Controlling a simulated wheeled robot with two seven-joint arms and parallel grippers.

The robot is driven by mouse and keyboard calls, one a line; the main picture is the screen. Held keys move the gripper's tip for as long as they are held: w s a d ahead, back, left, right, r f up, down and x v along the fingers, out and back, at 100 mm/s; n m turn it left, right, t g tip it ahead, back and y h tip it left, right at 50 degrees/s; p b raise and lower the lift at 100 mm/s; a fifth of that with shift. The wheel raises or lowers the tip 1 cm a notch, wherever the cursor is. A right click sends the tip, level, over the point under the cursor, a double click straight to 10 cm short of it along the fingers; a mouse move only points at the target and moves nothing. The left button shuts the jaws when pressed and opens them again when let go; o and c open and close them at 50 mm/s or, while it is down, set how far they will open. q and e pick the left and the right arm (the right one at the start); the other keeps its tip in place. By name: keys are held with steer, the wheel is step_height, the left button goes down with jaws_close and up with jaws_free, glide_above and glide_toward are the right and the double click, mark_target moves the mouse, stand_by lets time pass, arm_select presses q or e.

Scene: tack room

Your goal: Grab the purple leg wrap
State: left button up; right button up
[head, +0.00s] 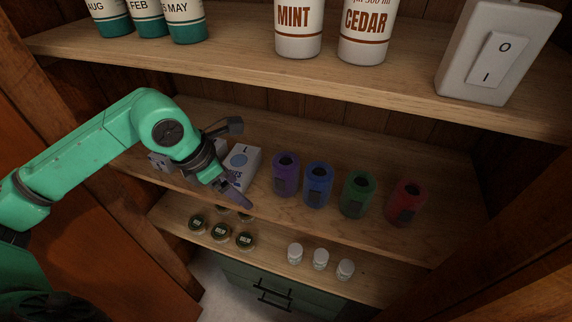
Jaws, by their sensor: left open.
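The purple leg wrap (285,175) is a rolled cylinder with a dark hollow top and a dark patch on its side. It stands upright on the middle shelf, leftmost in a row of wraps. My left gripper (238,162) reaches in from the left and is open, its two dark fingers spread apart. It is to the left of the purple wrap and apart from it, in front of a white box (245,159) that it partly hides. Nothing shows held between the fingers. My right gripper is not in view.
A blue wrap (318,185) stands close right of the purple one, then a green wrap (357,194) and a red wrap (405,203). The upper shelf (240,56) overhangs. Small jars (221,232) and white bottles (320,259) stand on the lower shelf.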

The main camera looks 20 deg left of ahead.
mark_target(275, 165)
arm_select(q)
steer(key=w+d+p, duration=0.2)
steer(key=w+d, duration=0.1)
steer(key=w+d+p, duration=0.2)
steer(key=w+d, duration=0.1)
steer(key=w, duration=0.1)
steer(key=shift+w+d+p, duration=0.25)
steer(key=shift+d+p, duration=0.15)
steer(key=p+x, duration=0.1)
steer(key=x, duration=0.4)
steer(key=shift+w+f, duration=0.1)
steer(key=shift+f, duration=0.05)
steer(key=c, duration=1.1)
